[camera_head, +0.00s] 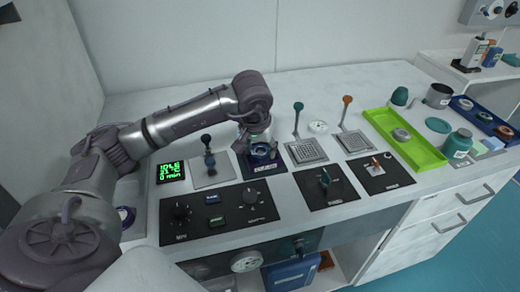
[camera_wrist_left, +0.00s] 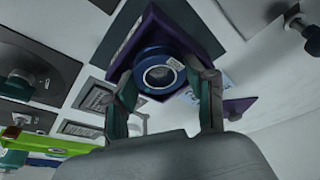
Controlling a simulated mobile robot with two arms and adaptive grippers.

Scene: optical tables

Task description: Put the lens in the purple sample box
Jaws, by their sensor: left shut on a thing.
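The round lens (camera_wrist_left: 160,74), in a blue ring mount, shows in the wrist view between the two fingers of my left gripper (camera_wrist_left: 165,98). My left gripper also shows in the head view (camera_head: 258,149), over a dark purple-blue square base (camera_head: 267,170) with a pale label. The fingers are shut on the lens mount from both sides. The purple base (camera_wrist_left: 190,28) shows behind the lens; I cannot tell whether the lens touches it. My right gripper is not in view.
Black control panels (camera_head: 218,211) with knobs stand in front of the base. Metal plates with upright levers (camera_head: 308,152) stand to its right. A bright green tray (camera_head: 424,156) and a blue tray (camera_head: 466,110) with round items lie farther right. The counter behind is clear.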

